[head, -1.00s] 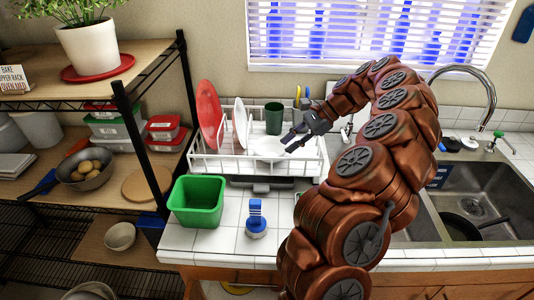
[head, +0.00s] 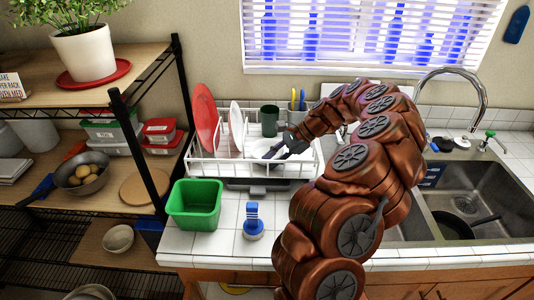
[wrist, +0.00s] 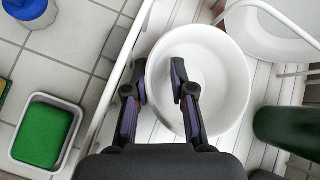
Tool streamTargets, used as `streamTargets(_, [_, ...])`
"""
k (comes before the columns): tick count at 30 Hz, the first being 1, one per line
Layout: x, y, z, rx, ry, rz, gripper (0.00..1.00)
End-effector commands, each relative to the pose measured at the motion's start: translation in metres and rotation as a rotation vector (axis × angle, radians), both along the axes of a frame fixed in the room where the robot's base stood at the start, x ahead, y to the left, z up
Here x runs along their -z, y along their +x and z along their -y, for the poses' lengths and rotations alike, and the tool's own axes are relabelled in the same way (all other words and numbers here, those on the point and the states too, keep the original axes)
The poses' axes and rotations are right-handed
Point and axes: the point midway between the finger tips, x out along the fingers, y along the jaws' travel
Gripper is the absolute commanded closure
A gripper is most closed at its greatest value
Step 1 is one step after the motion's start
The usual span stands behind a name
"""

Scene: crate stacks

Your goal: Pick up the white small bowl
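The white small bowl (head: 258,149) sits in the white dish rack (head: 200,166) on the tiled counter, partly hidden by my gripper. In the wrist view the bowl (wrist: 228,82) looks upright and empty. My gripper (head: 272,152) is at the bowl from the right in the head view. In the wrist view its two fingers (wrist: 158,72) are apart with nothing between them but the bowl's near-left rim. One finger shows just outside that rim, the other over the inside. I cannot tell whether either finger touches the bowl.
A red plate (head: 206,115) and a white plate (head: 237,124) stand in the rack's left part. A dark green cup (head: 270,120) is behind the bowl. A green tub (head: 194,207) and a blue-handled brush (head: 253,222) stand in front of the rack. The sink (head: 480,200) is at right.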

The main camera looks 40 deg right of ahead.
Motion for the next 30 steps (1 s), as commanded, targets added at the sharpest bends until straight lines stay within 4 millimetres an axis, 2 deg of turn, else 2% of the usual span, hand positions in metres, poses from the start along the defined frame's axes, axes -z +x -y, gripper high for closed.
streamTargets(3, [0.005, 0.0027, -0.0062, 0.0, 0.002, 0.0, 0.76])
streamTargets(9, [0.0058, 0.003, -0.0057, 0.001, 0.0, 0.001, 0.76])
streamTargets(16, [0.0057, 0.003, -0.0056, 0.001, 0.0, 0.001, 1.0])
streamTargets(30, [0.0055, 0.0027, -0.0059, -0.002, 0.001, 0.0, 1.0])
